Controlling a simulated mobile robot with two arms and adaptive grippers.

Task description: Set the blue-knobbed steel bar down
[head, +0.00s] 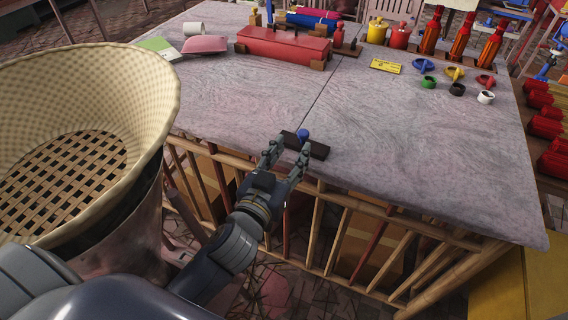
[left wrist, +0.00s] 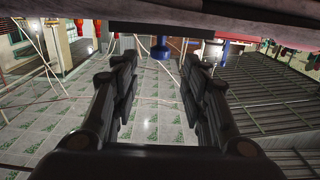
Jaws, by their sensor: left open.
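The blue knob (head: 303,134) of the bar shows at the table's near edge, at a dark brown block (head: 318,150). The steel of the bar cannot be made out. My left gripper (head: 287,152) is open, its two fingertips at the near side of the block, just short of the knob. In the left wrist view the blue knob (left wrist: 160,48) sits between the tips of the open left gripper (left wrist: 160,62), with a gap on both sides. My right gripper is not in view.
The grey table (head: 400,150) is clear around the block. A red box (head: 285,46) stands at the back, with a yellow card (head: 386,66) and several small coloured cups to its right. A large woven basket (head: 90,110) stands at left. Wooden railing (head: 340,235) runs below the near edge.

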